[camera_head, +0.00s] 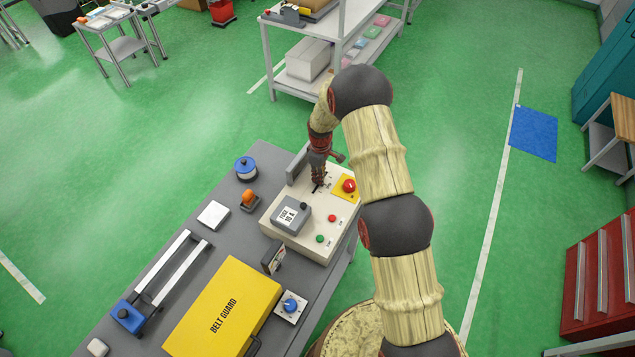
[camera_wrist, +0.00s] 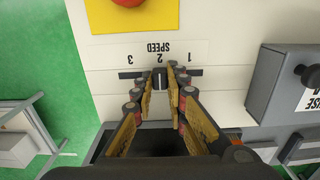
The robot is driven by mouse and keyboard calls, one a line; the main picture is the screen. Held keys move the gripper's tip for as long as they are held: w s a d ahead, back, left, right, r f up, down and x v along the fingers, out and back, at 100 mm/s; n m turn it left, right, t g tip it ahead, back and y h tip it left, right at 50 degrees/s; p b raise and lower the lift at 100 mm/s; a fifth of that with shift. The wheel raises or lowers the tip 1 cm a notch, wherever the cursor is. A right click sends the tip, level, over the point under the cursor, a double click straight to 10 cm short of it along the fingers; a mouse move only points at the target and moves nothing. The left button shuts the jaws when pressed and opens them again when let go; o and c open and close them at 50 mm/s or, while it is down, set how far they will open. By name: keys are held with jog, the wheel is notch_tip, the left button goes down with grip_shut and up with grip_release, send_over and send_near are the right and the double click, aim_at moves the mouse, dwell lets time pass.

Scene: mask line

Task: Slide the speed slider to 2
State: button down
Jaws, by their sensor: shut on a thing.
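The speed slider's dark knob (camera_wrist: 160,78) shows in the wrist view, in its slot on the cream control box (camera_head: 289,243). It stands in line with the 2 on the upside-down SPEED label (camera_wrist: 158,50), between the 3 and the 1. My gripper (camera_wrist: 161,80) is shut on the knob, one finger on each side. In the head view my gripper (camera_head: 318,180) reaches down to the back part of the box and mostly hides the knob.
A red button on a yellow plate (camera_head: 341,192) is close to the right of my gripper. The grey fuse box (camera_head: 291,214) stands toward the front. Behind the slider is a raised grey piece (camera_head: 298,163). The grey bench (camera_head: 185,243) also holds a yellow belt guard (camera_head: 225,309).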

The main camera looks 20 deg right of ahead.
jog(key=c, duration=1.8)
grip_release()
jog(key=shift+o, duration=0.2)
jog(key=shift+r, duration=0.1)
notch_tip(320, 180, up, 12)
